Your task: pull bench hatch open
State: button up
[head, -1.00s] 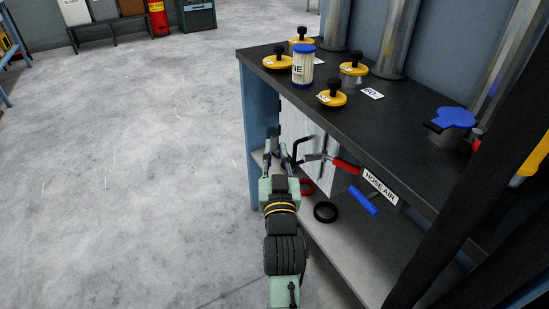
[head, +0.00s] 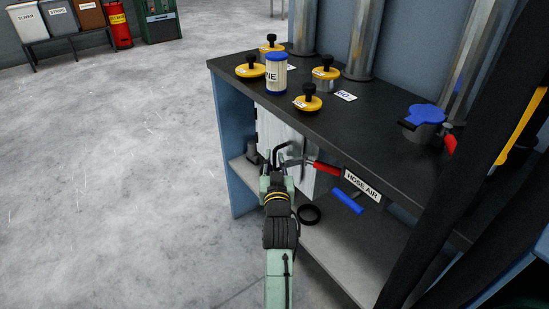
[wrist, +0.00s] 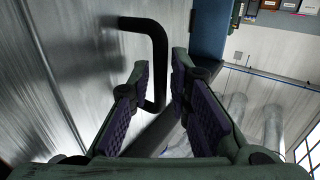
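The bench hatch (head: 272,122) is a pale grey metal panel under the dark bench top, and it also fills the left of the wrist view (wrist: 60,70). It carries a black bent bar handle (head: 284,146), seen close up in the wrist view (wrist: 158,40). My gripper (head: 276,172) is at the handle, in front of the hatch. In the wrist view, my gripper (wrist: 158,68) has its fingers apart, with the handle bar running between them. Gaps show beside the bar near the tips. My fingers and wrist hide the lower hatch in the head view.
Yellow knobbed lids (head: 308,103) and a white-and-blue canister (head: 276,74) stand on the bench top (head: 365,123). The floor (head: 120,170) to the left is clear.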

jog(key=shift+w, duration=0.35)
jog(key=shift+c, duration=0.4)
grip_shut()
